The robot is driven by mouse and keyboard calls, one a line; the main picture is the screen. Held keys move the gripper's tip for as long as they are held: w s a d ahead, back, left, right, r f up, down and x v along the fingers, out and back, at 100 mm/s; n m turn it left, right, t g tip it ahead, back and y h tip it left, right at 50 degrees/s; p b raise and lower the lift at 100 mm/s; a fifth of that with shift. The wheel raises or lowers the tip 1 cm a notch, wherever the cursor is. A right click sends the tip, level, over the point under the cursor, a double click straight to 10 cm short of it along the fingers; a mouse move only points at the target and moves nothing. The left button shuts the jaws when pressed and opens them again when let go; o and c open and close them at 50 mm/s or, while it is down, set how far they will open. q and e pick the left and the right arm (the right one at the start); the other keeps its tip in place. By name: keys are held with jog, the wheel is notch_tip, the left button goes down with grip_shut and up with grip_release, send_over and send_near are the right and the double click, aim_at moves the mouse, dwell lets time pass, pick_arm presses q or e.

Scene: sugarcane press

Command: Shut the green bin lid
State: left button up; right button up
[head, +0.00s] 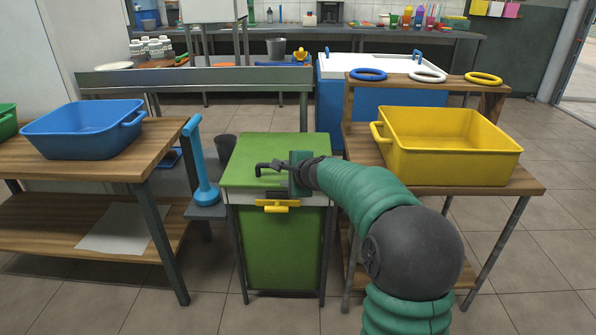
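The green bin (284,250) stands upright on the floor in the middle of the head view, in a dark-legged frame. Its green lid (258,146) lies flat or nearly flat over the top, above a pale rim. I cannot tell whether a small gap is left under it. A yellow handle (278,208) sits at the front edge. My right gripper (262,169) is over the lid, its dark fingers pointing left. Whether it touches the lid, and how far its fingers are apart, is unclear. My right arm hides the lid's right part. My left gripper is out of view.
A wooden table with a blue tub (84,130) stands left, a light-blue upright tool (200,165) beside the bin. At right, a wooden stand holds a yellow tub (450,145) and several rings. A blue chest (380,100) is behind. The floor in front is clear.

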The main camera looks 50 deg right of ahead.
jog(key=p+v, duration=0.2)
jog(key=v, duration=1.1)
jog(key=shift+w+r, duration=0.25)
jog(key=shift+r, duration=0.05)
jog(key=shift+a, duration=0.1)
